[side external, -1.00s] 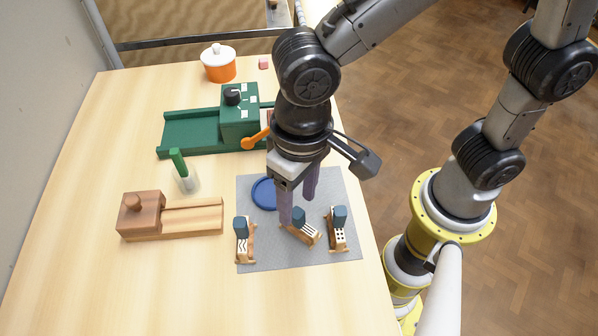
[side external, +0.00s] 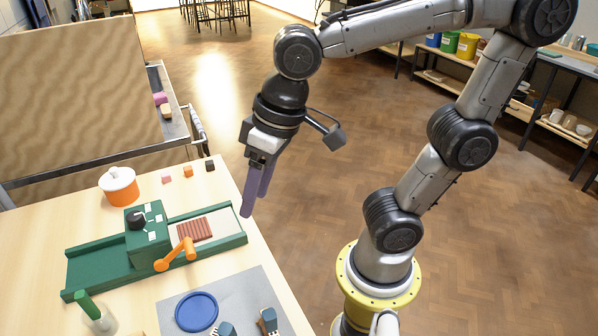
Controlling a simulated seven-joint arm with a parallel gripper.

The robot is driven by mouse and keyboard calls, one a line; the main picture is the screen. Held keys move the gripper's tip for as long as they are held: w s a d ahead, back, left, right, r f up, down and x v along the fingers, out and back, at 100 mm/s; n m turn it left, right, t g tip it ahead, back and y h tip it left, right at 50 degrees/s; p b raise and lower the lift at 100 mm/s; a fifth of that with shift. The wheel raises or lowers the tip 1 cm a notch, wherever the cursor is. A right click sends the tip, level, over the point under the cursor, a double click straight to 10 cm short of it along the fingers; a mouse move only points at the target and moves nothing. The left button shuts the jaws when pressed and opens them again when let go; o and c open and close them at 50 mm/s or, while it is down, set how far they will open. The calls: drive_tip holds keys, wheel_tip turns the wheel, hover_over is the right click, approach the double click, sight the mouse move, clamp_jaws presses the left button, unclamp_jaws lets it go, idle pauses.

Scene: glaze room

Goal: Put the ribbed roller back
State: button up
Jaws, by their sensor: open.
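One roller (side external: 226,328) is just right of the blue dish (side external: 197,311), the other roller (side external: 268,321) further right. Their pattern faces are cut off or too small to read, so I cannot tell which is ribbed. My gripper (side external: 256,205) is open and empty, its purple fingers pointing down, raised near the table's right edge, apart from the rollers.
A green press (side external: 145,237) with an orange crank (side external: 175,255) holds a ridged reddish-brown slab (side external: 195,229). An orange pot (side external: 119,190), several small blocks (side external: 188,171) and a cup with a green stick (side external: 100,320) stand around it. Open floor lies right of the table.

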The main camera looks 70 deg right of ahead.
drive_tip(key=s+d+f+t+h, duration=0.1)
drive_tip(key=s+d, duration=0.3)
drive_tip(key=d, duration=0.5)
drive_tip(key=shift+s+t, duration=0.3)
drive_tip(key=shift+t, duration=0.5)
